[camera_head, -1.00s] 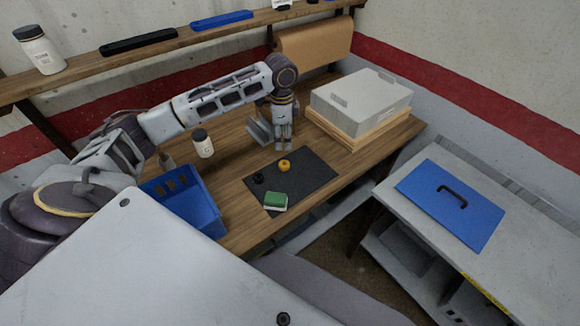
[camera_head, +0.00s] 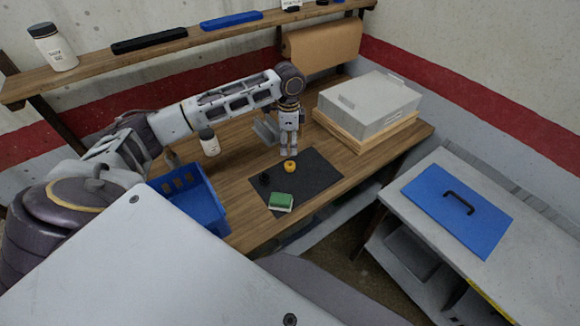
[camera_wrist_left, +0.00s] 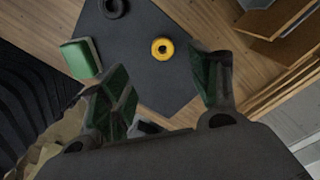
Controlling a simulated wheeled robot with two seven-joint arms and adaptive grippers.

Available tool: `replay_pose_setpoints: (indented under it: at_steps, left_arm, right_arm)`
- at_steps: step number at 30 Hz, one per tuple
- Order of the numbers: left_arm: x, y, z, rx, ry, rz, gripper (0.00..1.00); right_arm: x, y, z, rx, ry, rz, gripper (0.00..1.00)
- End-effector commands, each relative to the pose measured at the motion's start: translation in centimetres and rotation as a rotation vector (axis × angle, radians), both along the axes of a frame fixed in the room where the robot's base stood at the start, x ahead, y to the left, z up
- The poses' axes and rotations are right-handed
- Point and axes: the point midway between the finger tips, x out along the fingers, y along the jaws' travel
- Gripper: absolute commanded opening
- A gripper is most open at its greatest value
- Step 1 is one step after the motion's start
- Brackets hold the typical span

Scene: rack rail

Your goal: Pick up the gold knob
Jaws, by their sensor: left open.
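The gold knob (camera_head: 290,166) is a small yellow ring-like piece on the dark mat (camera_head: 316,178) on the wooden bench. In the left wrist view the gold knob (camera_wrist_left: 162,48) shows a dark centre and lies beyond the gap between my fingers. My left gripper (camera_head: 288,152) is open and points down just behind the knob in the head view, apart from it. In the left wrist view the open fingers of my left gripper (camera_wrist_left: 165,95) show with nothing between them. My right gripper is out of view.
A black knob (camera_head: 265,179) and a green-and-white block (camera_head: 281,201) also lie on the mat. A blue crate (camera_head: 190,200) stands at left, a white bottle (camera_head: 209,142) behind it. A grey box (camera_head: 368,103) on a wooden base stands at right.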

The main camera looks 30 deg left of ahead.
Motion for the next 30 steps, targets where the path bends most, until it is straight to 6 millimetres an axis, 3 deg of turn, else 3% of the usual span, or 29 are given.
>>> replay_pose_setpoints:
  at_steps: [9,15,30]
  left_arm:
    - [-0.1,0.0,-4.3,0.001,0.003,0.0,0.62]
    - [0.0,0.0,-6.2,0.0,0.001,-0.001,0.62]
    - [0.1,-0.1,-6.8,0.0,0.001,-0.001,0.62]
  right_arm:
    - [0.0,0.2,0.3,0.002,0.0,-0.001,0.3]
    - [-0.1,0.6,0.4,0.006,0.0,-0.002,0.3]
    - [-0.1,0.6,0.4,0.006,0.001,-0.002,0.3]
